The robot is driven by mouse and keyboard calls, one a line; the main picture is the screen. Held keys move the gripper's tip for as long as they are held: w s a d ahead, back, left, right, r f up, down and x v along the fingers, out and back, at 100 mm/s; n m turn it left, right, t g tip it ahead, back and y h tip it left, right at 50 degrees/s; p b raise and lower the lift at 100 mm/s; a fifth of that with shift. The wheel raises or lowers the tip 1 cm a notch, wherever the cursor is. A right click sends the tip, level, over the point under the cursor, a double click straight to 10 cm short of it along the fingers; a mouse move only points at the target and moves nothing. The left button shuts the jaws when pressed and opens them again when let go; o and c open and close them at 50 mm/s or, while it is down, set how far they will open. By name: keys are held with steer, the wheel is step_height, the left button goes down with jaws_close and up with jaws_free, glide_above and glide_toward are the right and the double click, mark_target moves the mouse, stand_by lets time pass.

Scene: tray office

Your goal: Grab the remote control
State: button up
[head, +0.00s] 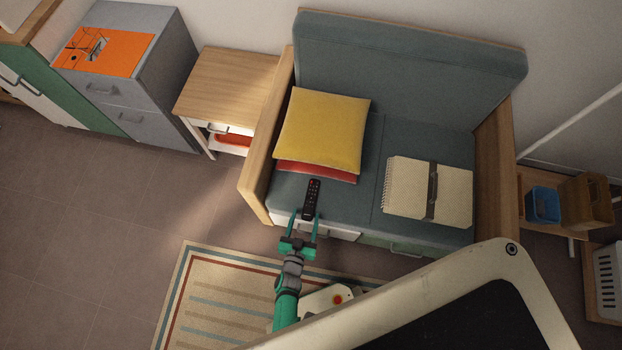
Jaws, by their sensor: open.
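The remote control (313,192) is black and slim, with small buttons. It lies on the front left part of the grey-blue sofa seat (376,157), just in front of the cushions. Its near end lies close to the seat's front edge. My gripper (306,225) is teal and open. Its two fingers point toward the sofa, one on each side of the remote's near end. I cannot tell whether either finger touches the remote or how high the fingers are above the seat.
A yellow cushion (322,128) lies on a red cushion (316,171) behind the remote. A notebook (403,187) lies right on the seat. The sofa's wooden left arm (268,150) rises beside it. A striped rug (215,290) covers the floor in front; a wooden side table (228,80) stands left.

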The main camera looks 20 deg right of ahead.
mark_target(311, 199)
steer(key=shift+x, duration=1.4)
steer(key=x, duration=0.4)
steer(key=shift+s+d+f, duration=0.15)
steer(key=shift+d, duration=0.05)
steer(key=shift+a, duration=0.1)
steer(key=c, duration=1.2)
